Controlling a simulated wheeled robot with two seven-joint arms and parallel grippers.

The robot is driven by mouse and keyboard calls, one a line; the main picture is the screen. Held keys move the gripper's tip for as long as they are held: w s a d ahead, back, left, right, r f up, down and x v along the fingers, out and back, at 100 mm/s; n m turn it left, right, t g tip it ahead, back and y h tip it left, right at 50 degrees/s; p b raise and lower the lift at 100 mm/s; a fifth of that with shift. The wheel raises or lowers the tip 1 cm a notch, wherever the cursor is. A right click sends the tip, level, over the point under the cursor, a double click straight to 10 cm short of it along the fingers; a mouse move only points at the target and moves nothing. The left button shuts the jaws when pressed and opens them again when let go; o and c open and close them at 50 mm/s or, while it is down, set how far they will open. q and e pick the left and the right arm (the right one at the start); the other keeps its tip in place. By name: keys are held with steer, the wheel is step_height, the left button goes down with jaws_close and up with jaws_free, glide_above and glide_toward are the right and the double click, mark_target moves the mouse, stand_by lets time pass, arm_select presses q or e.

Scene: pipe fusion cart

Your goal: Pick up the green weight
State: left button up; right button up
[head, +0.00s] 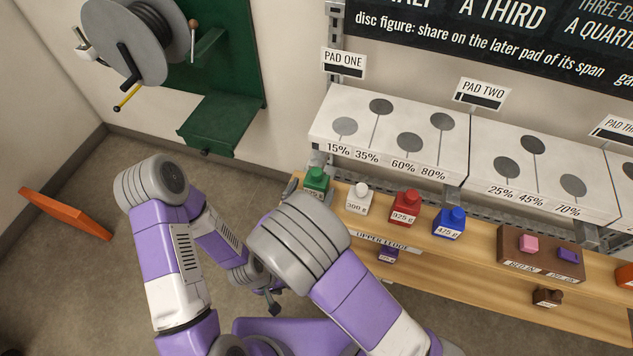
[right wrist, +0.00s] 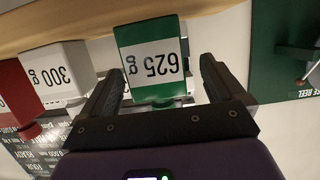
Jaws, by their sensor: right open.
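The green weight (head: 316,181) stands at the left end of the upper ledge, with a narrower green top. In the right wrist view the green weight (right wrist: 150,62) appears upside down with its 625 g label facing me. My right gripper (right wrist: 162,68) is open, its two dark fingers on either side of the weight's front, with gaps visible.
A white 300 g weight (head: 358,198) stands right of the green one, then a red (head: 405,207) and a blue (head: 449,223) weight. The pad boxes (head: 390,140) rise behind the ledge. A green reel stand (head: 222,120) is at the left.

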mark_target(317, 185)
steer(key=x, duration=0.2)
steer(key=b+x, duration=0.1)
steer(key=shift+w+d+f, duration=0.2)
steer(key=shift+d+f, duration=0.1)
steer(key=shift+f, duration=0.15)
steer(key=shift+w+d+f, duration=0.1)
steer(key=shift+w+d, duration=0.05)
steer(key=shift+w, duration=0.4)
steer(key=c, duration=1.6)
